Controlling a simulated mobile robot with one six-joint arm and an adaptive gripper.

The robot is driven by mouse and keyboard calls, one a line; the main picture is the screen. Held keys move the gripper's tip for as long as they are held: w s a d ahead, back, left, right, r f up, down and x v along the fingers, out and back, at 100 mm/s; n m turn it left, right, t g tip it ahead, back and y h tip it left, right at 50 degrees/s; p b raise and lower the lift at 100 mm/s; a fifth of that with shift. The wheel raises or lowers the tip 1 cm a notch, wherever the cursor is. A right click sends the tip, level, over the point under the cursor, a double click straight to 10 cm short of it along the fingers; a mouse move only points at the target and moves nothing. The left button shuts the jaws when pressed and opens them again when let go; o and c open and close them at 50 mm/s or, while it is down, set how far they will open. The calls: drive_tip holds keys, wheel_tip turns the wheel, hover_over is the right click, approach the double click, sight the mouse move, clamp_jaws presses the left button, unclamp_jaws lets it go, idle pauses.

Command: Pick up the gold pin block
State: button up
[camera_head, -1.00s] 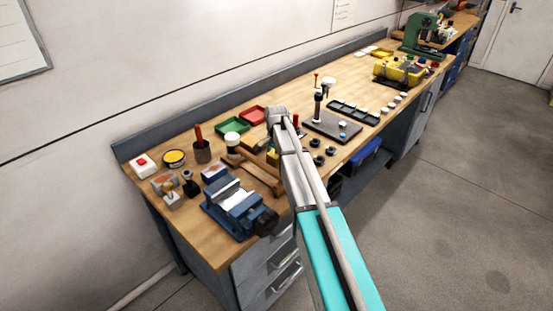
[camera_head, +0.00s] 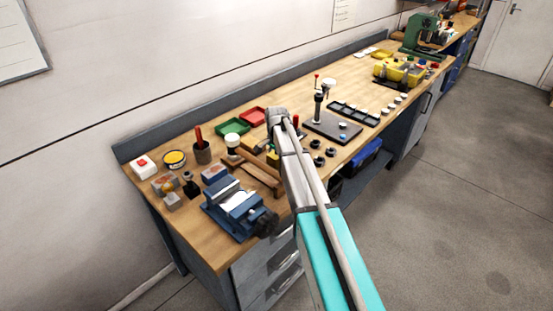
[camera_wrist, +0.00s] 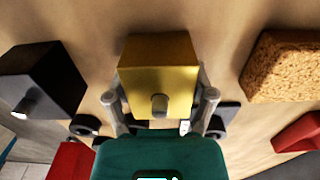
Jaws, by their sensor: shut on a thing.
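The gold pin block (camera_wrist: 160,65) is in the upper middle of the wrist view, with a short round pin facing the camera. My gripper (camera_wrist: 160,98) has one finger on each side of the block's lower part and is shut on it. The block's underside is not clear, so I cannot tell whether it still touches the bench. In the head view my own arm hides the gripper; a small yellow patch shows beside the arm, too little to identify.
A dark block with a pin (camera_wrist: 42,78) stands left of the gold one, and a brown, rough block (camera_wrist: 285,68) stands right. A red thing (camera_wrist: 302,133) lies lower right. On the wooden bench (camera_head: 190,232) are a blue vise (camera_head: 238,208) and a green tray (camera_head: 232,126).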

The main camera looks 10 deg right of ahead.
drive_tip(key=shift+r, duration=0.1)
wheel_tip(320, 180, up, 2)
drive_tip(key=p, duration=0.2)
drive_tip(key=shift+r+p, duration=0.25)
drive_tip(key=shift+p, duration=0.1)
drive_tip(key=s+d+r+p, duration=0.5)
drive_tip(key=s+r+p, duration=0.5)
drive_tip(key=s, duration=0.3)
drive_tip(key=shift+d+r, duration=0.15)
